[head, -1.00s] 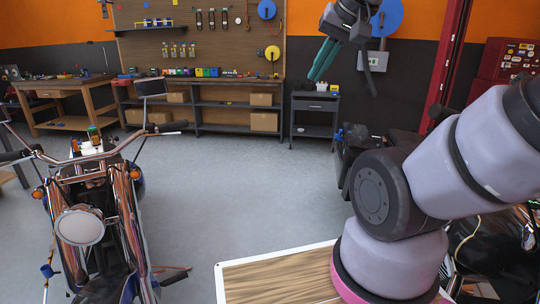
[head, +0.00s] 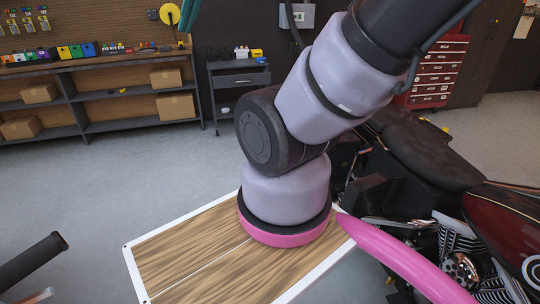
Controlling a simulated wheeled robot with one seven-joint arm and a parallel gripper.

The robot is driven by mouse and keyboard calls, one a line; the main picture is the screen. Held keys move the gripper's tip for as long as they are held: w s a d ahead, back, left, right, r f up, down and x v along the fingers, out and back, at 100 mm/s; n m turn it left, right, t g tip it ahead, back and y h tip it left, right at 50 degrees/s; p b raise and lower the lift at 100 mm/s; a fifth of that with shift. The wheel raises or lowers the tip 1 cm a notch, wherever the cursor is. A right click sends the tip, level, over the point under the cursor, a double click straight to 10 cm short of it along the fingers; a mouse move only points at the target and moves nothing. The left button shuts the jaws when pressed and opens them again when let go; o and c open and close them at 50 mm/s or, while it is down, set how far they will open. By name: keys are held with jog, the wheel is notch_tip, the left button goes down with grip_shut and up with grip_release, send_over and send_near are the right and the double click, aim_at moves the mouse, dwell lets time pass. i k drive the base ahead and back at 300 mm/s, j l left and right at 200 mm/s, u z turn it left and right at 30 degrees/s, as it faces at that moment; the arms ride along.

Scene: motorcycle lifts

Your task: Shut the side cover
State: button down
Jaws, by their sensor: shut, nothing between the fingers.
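The side cover cannot be made out for certain in the head view. A motorcycle (head: 425,157) with a black seat and a dark red tank (head: 505,214) stands at the right. Dark parts below its seat may include the cover, but my arm and the shadow hide much there. Only the teal fingertips of my gripper (head: 185,28) show, at the top edge left of my arm. They are shut and empty, held up in the air well away from the motorcycle.
A handlebar grip (head: 35,264) juts in at the lower left. A low shelf with boxes (head: 175,106) and a grey cart (head: 240,84) line the back wall. A red tool chest (head: 440,75) stands behind the motorcycle. Open floor lies between.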

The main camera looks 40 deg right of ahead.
aim_at(362, 197)
jog(key=i+j, duration=0.1)
jog(key=i, duration=2.05)
jog(key=i+z, duration=0.1)
jog(key=z, duration=0.35)
jog(key=i+z, duration=0.1)
jog(key=z, duration=0.4)
jog(key=i+z, duration=0.1)
jog(key=z, duration=0.35)
jog(key=j+z, duration=0.15)
jog(key=z, duration=2.85)
jog(key=j, duration=0.1)
